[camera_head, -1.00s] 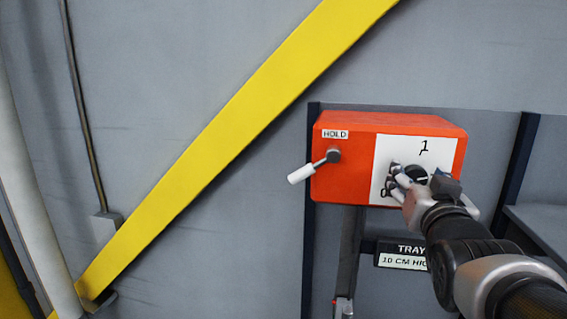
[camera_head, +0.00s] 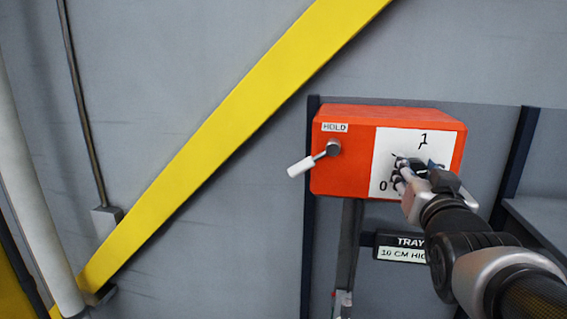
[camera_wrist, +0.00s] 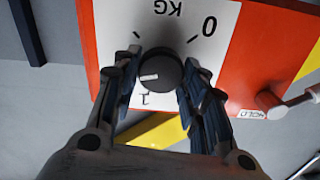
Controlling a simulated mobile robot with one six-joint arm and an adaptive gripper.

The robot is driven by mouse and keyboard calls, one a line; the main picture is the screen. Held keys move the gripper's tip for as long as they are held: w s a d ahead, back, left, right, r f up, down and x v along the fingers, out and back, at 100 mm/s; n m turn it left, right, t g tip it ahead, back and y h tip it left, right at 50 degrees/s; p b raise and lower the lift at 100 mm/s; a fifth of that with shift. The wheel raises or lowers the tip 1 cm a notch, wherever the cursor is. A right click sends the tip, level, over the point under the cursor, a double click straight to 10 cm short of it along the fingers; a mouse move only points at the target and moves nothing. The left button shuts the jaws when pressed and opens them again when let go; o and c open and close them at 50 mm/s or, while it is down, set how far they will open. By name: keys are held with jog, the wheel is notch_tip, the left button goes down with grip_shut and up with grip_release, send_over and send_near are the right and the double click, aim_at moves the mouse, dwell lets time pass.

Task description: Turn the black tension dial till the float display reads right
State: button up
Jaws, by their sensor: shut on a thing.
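The black dial (camera_wrist: 160,72) sits on a white scale panel (camera_head: 386,147) on the front of an orange-red box (camera_head: 350,178). The wrist view shows the panel upside down, with "0", "1", "KG" and tick marks around the dial. A short white mark on the dial's face points left in that view, between ticks. My gripper (camera_wrist: 158,78) is shut on the dial, one finger on each side. In the head view my gripper (camera_head: 404,172) covers most of the dial and part of the panel.
A white-handled HOLD lever (camera_head: 314,160) sticks out at the box's left. A yellow diagonal beam (camera_head: 215,135) crosses the grey wall to the left. A dark upright post (camera_head: 516,165) stands at the right.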

jog(key=shift+b, duration=0.35)
jog(key=n+b, duration=0.7)
jog(key=b, duration=0.2)
jog(key=shift+a, duration=0.15)
jog(key=shift+n, duration=0.3)
jog(key=o, duration=1.1)
jog(key=shift+c, duration=0.2)
